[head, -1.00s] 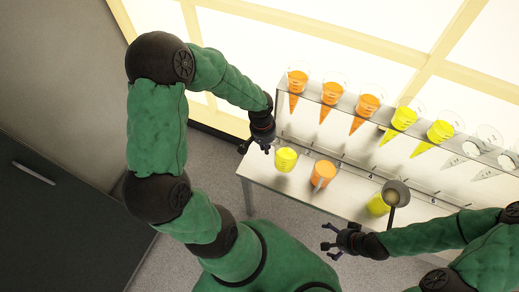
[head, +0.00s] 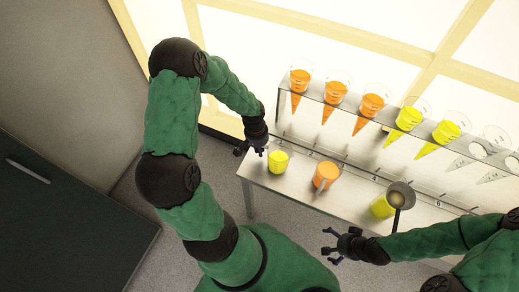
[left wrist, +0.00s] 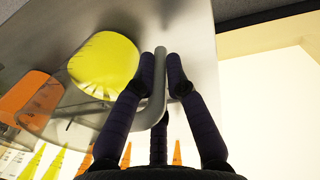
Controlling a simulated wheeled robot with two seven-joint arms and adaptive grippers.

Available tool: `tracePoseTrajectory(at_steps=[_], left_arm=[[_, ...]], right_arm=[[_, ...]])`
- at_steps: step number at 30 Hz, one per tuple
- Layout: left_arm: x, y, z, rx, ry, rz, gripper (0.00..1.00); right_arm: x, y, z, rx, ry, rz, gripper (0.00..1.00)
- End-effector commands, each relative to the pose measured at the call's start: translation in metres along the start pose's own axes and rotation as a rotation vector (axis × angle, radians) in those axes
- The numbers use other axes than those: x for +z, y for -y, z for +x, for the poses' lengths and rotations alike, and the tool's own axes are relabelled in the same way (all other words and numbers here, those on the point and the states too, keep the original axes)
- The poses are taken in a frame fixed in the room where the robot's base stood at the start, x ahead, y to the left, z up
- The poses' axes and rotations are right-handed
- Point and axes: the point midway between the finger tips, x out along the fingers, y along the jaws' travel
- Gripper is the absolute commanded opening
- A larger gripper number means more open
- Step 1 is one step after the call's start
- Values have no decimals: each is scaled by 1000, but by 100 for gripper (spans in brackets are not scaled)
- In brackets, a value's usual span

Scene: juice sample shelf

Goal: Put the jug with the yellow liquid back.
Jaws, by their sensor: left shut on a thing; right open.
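A clear jug with yellow liquid (head: 278,162) is at the left end of the metal table (head: 262,181). My left gripper (head: 259,150) is at its left side. In the left wrist view, my left gripper (left wrist: 160,75) is shut on the jug's grey bent handle (left wrist: 157,95), with the yellow liquid (left wrist: 103,60) beside the fingers. I cannot tell whether the jug's base touches the table. Another yellow jug (head: 381,207) stands further right, partly under a grey ladle-like tool (head: 398,197). My right gripper (head: 334,244) is open and empty in front of the table.
A jug with orange liquid (head: 326,175) stands just right of the held jug. A raised rack (head: 345,104) behind holds orange, yellow and clear cones. Numbers mark the tabletop. Bare table lies between the orange and right yellow jugs.

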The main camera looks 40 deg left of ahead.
Motion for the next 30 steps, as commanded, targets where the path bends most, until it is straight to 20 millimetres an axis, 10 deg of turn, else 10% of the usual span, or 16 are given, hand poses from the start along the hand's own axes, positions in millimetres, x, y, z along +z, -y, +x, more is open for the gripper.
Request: tracePoseTrajectory(at_steps=[6,9,22,30], left_arm=[[0,0,3,0,-1,0,0],[0,0,2,0,0,0,38],[0,0,-2,0,0,0,38],[-1,0,-51,0,-4,-1,38]], right_arm=[[0,-1,4,0,0,0,100],[0,-1,2,0,0,0,100],[0,1,-2,0,0,0,100],[0,6,-17,0,0,0,100]])
